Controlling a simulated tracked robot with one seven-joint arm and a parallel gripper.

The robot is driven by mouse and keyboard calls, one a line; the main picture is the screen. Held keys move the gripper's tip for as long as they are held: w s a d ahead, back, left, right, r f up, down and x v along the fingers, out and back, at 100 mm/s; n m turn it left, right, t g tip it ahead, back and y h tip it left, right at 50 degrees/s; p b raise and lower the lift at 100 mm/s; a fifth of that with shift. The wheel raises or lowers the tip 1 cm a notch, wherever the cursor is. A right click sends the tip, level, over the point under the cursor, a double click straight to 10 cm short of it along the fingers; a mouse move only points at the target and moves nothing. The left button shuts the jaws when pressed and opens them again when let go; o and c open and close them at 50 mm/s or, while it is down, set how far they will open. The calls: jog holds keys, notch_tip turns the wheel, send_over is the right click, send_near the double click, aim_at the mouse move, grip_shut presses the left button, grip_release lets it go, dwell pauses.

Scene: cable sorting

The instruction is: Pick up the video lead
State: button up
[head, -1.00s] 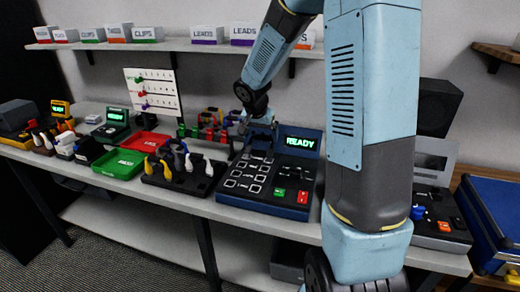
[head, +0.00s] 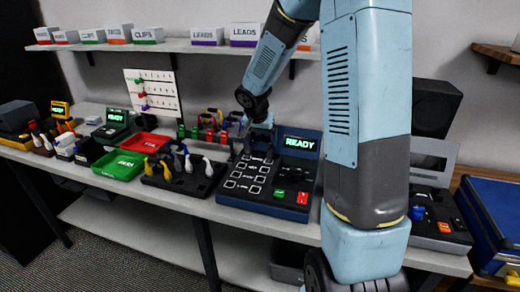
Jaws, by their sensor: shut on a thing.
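My gripper (head: 255,138) is at the back left corner of the dark blue tester panel (head: 265,185), just left of its green READY display (head: 299,144). The fingers are small and dark here. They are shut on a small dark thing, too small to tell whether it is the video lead. Several leads with white, yellow and grey ends (head: 185,165) lie on a black rack left of the panel. More leads with red and green ends (head: 209,134) stand behind them.
A green tray (head: 118,168) and a red tray (head: 146,143) sit further left on the bench. A white pegboard (head: 153,92) stands behind. A shelf with labelled boxes (head: 247,34) hangs above. My arm covers the bench right of the panel.

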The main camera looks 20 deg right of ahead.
jog(key=shift+r, duration=0.35)
notch_tip(320, 180, up, 2)
jog(key=shift+r, duration=0.15)
jog(key=s+r, duration=1.3)
jog(key=s, duration=0.1)
jog(key=shift+a, duration=0.3)
dwell(0.4)
